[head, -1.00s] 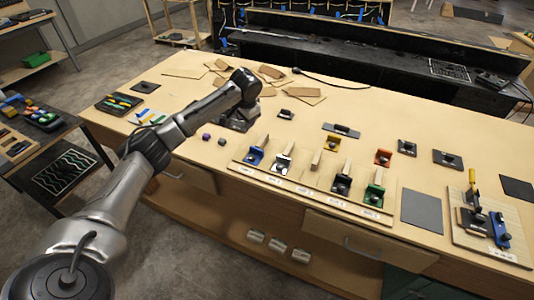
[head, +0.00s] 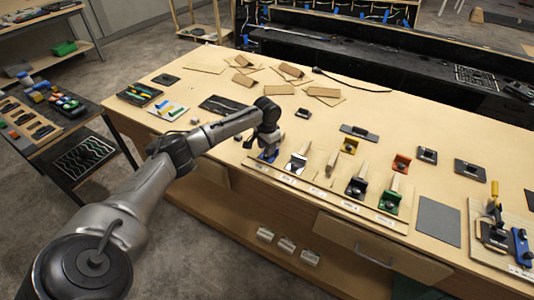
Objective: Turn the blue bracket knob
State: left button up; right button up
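The blue bracket (head: 268,156) stands at the left end of the row of brackets along the front of the table. My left gripper (head: 267,148) is right over it, pointing down, and hides its knob and upper part. The fingers are too small and dark to tell whether they are open or shut, or whether they touch the knob. My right gripper is out of view.
Right of it stand a white bracket (head: 297,163), a black one (head: 356,187) and a green one (head: 391,202). Another blue part (head: 521,246) is at the far right.

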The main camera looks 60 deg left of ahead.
pick_arm(q)
jog(key=shift+f, duration=1.6)
jog(key=c, duration=0.7)
jog(key=shift+r+m+p, duration=0.2)
jog(key=shift+m+p, duration=0.2)
jog(key=shift+p, duration=0.2)
jog(key=shift+f+m, duration=0.2)
jog(key=shift+m, duration=0.2)
jog(key=o, duration=0.7)
